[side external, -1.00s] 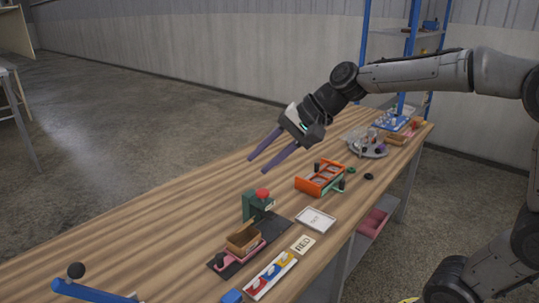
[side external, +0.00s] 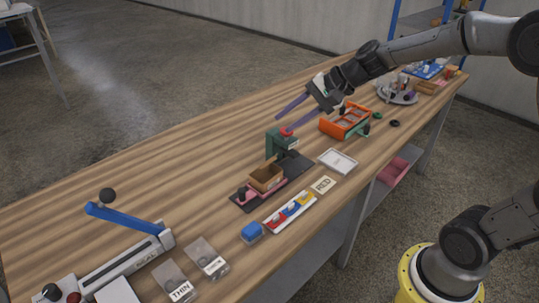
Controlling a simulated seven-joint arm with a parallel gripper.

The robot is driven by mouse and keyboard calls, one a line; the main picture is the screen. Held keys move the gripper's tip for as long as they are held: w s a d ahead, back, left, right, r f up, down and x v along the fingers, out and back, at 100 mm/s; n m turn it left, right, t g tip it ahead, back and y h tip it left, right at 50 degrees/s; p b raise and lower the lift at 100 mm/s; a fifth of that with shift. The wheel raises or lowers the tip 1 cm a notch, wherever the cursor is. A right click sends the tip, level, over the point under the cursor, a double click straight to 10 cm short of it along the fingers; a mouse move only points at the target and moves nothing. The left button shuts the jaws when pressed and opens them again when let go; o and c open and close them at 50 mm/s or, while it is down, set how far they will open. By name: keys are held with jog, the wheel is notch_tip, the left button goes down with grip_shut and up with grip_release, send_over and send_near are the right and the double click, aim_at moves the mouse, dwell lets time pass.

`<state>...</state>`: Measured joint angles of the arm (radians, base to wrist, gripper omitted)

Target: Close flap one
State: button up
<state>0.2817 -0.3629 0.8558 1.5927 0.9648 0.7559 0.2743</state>
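A small open-topped brown box (side external: 266,178) sits on a pink carriage (side external: 245,193) on a dark base plate, near the middle of the table. A brown flap stands raised at its far side; I cannot tell which flap is flap one. A green press (side external: 272,145) with a red knob (side external: 286,132) stands just behind the box. My gripper (side external: 284,123) has two long purple fingers spread apart with nothing between them. It is above and behind the press, pointing down-left, apart from the box. One fingertip overlaps the press's red knob in the picture; I cannot tell if they touch.
An orange rack (side external: 345,121) and a white tray (side external: 338,161) lie to the right. A blue-handled sealer (side external: 125,219) stands left. The table's back left is clear.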

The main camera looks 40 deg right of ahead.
aim_at(268, 161)
jog(key=d+f+m, duration=0.3)
jog(key=d+f, duration=0.2)
jog(key=f, duration=0.2)
jog(key=x, duration=1.3)
jog(key=shift+s+f, duration=0.2)
jog(key=shift+f, duration=0.2)
grip_shut()
